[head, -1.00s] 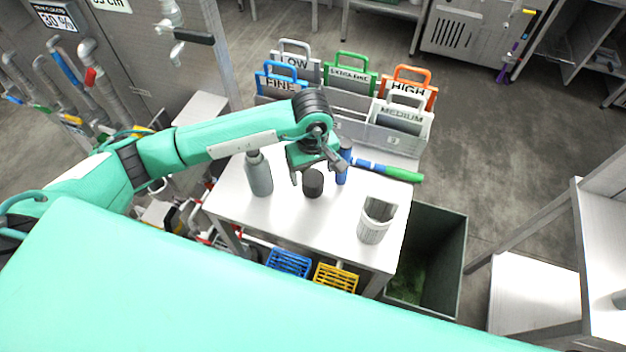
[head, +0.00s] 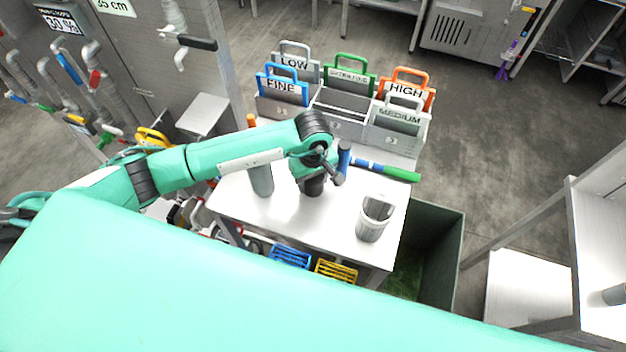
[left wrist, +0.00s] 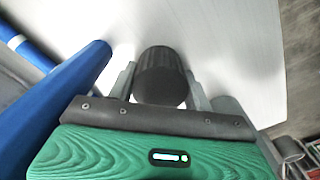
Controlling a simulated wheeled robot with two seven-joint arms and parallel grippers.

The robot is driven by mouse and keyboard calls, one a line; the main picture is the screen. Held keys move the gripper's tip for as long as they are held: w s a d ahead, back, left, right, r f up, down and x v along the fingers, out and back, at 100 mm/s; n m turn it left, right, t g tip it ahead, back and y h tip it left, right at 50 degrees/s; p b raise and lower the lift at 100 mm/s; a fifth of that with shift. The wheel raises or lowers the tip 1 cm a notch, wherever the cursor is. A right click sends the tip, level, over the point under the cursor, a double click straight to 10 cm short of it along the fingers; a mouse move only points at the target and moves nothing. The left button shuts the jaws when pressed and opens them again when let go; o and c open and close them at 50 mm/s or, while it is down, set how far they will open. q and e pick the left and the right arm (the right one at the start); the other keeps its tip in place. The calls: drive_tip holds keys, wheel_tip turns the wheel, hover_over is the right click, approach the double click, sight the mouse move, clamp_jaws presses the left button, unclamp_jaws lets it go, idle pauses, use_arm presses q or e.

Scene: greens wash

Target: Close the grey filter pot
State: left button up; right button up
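A light grey ribbed pot (head: 374,218) with an open top stands upright at the table's right front. A taller grey bottle-shaped vessel (head: 261,180) stands at the left, partly behind my arm. I cannot tell for sure which one is the grey filter pot. A short dark ribbed cylinder (head: 313,187) stands between them. My left gripper (head: 318,176) is over it. In the left wrist view, its fingers are on both sides of the dark cylinder (left wrist: 160,78), with narrow gaps, so it looks open around it. My right gripper is out of view.
A blue upright object (head: 343,158) stands close beside my left gripper. A blue and green tool (head: 385,170) lies behind it. Labelled caddies (head: 345,122) line the table's back. A dark bin (head: 435,245) is right of the table. The table's front middle is clear.

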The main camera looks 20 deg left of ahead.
use_arm(q)
drive_tip(key=shift+r, duration=0.1)
wheel_tip(320, 180, up, 20)
drive_tip(key=b, duration=0.5)
drive_tip(key=shift+b, duration=0.35)
drive_tip(key=shift+f, duration=0.2)
